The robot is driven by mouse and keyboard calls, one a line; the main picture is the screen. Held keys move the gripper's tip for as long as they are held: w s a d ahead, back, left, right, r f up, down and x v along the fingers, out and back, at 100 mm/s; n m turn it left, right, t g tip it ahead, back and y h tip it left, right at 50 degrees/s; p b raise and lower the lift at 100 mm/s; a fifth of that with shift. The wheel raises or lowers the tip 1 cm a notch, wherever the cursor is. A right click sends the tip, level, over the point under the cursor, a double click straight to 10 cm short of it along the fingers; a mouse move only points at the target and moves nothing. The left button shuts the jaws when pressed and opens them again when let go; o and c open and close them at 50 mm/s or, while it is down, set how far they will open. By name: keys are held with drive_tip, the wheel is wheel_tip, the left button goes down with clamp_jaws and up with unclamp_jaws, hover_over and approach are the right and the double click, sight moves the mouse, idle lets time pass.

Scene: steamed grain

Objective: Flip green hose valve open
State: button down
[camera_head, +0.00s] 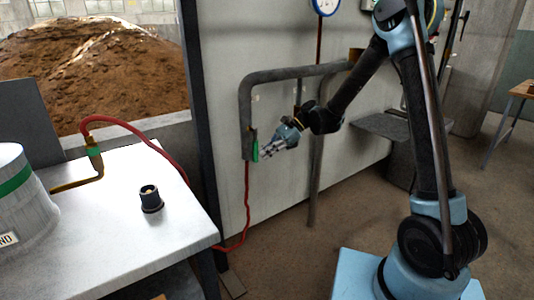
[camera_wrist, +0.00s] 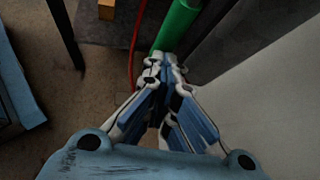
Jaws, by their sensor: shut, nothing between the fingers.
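The green valve handle (camera_head: 255,148) hangs at the lower end of the grey pipe (camera_head: 246,110), by the wall panel. In the wrist view the green handle (camera_wrist: 178,27) is a green bar just beyond my fingertips. My gripper (camera_head: 263,155) is shut and empty, with its tips right beside the handle. In the wrist view my gripper's fingertips (camera_wrist: 164,63) overlap the handle's near end; I cannot tell whether they touch. The red hose (camera_head: 246,200) drops from the pipe end and also shows in the wrist view (camera_wrist: 137,42).
A white table (camera_head: 130,245) at the left holds a dark cylindrical fitting (camera_head: 150,199) and a white drum (camera_head: 22,200). A dark post (camera_head: 200,130) stands between table and pipe. A grey shelf (camera_head: 385,127) lies behind my arm. Open floor lies below the valve.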

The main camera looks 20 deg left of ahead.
drive_tip(key=shift+s+a, duration=0.1)
drive_tip(key=shift+s, duration=0.15)
drive_tip(key=w+d, duration=1)
drive_tip(key=shift+w+f, duration=0.15)
drive_tip(key=shift+w, duration=0.1)
drive_tip(key=shift+d, duration=0.1)
